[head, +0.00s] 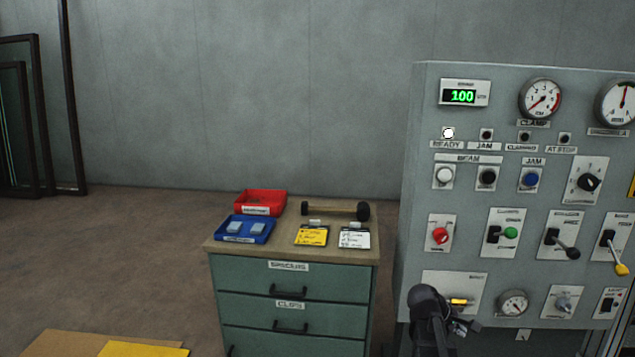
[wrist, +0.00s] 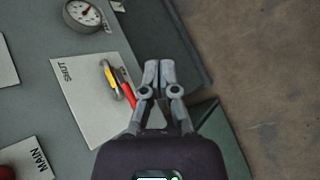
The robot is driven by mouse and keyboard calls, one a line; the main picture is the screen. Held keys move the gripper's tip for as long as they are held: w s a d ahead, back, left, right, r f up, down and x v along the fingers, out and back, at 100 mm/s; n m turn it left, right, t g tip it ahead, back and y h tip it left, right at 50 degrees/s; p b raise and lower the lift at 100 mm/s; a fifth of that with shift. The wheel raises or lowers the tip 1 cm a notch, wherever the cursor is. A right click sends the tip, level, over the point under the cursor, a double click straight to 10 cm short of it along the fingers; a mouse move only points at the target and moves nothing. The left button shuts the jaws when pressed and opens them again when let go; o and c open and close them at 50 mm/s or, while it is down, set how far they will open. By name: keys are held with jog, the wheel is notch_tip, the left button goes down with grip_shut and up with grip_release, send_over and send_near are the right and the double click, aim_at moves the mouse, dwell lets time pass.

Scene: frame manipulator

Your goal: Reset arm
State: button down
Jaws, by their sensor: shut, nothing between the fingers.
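My gripper (wrist: 159,75) is shut and empty. In the wrist view its two fingertips are together, in front of the lower edge of the grey control panel (wrist: 45,42). I cannot tell whether the fingers touch anything.
A green drawer cabinet (head: 290,285) stands left of the panel. On it are a red bin (head: 262,197), a blue tray (head: 240,239), a mallet (head: 335,210) and two clipboards. The panel (head: 424,150) bears gauges, buttons and levers. Open floor (head: 110,260) lies left of the cabinet.

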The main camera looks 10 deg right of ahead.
jog(key=s+a+f+m+y, duration=0.2)
jog(key=a+y, duration=0.1)
jog(key=a, duration=0.8)
jog(key=s+a+f+m+y, duration=0.1)
jog(key=a+f+m+y, duration=0.15)
jog(key=a, duration=0.75)
jog(key=s+a+f+m+y, duration=0.15)
jog(key=a+y, duration=0.25)
jog(key=a, duration=0.7)
notch_tip(320, 180, up, 17)
jog(key=p, duration=1.6)
jog(key=shift+r+m+p, duration=0.15)
jog(key=shift+m+p, duration=0.25)
jog(key=shift+w+d+h, duration=0.1)
jog(key=shift+w+h, duration=0.05)
jog(key=shift+h, duration=0.1)
